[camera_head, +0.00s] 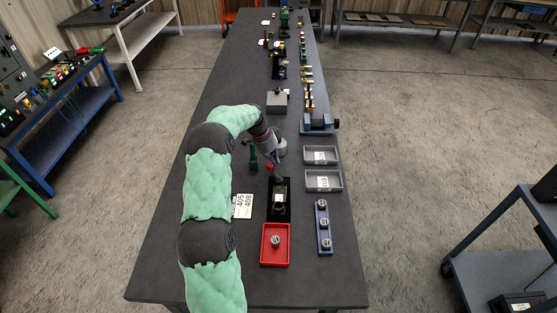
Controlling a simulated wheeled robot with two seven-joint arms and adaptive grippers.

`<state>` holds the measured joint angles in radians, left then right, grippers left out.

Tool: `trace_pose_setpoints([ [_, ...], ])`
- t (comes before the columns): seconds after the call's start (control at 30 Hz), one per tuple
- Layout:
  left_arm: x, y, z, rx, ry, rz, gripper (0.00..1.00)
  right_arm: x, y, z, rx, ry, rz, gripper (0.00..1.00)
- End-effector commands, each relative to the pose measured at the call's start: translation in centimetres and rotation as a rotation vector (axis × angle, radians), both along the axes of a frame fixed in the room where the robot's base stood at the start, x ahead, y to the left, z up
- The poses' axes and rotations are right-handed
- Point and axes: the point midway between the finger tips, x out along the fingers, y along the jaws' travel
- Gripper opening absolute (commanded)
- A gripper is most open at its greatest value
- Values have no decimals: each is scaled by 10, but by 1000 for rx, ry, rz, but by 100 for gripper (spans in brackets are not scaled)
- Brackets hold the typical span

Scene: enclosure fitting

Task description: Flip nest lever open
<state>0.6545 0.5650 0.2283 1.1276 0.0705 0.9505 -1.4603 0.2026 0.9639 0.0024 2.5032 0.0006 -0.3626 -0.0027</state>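The nest (288,213) is a small black fixture on the dark table, with a pale and dark part on it. A small red piece at its far end, which looks like the lever handle (270,167), shows next to my gripper. Whether the lever is open or closed is too small to tell. My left arm, in a green sleeve, reaches in from the lower left and bends over to the right. My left gripper (277,160) is at the nest's far end, close to the red piece. Its fingers are too small and partly hidden, so contact and opening are unclear. My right gripper is not in view.
A red tray (265,258) holding a round part is in front of the nest. A blue rack (324,245) and two grey bins (323,188) (320,147) stand at the right. A white number card (243,206) lies left. A grey box (277,108) stands farther back.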

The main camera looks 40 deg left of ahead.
Motion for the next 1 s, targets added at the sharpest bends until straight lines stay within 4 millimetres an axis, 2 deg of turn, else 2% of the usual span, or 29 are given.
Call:
trace_pose_setpoints([
  [0.07,-5,2,0,0,1,120,0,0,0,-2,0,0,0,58],
  [0.67,-38,10,0,0,1,647,0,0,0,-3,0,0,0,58],
  [1.0,-51,9,-1,-1,2,660,0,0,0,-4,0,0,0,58],
])
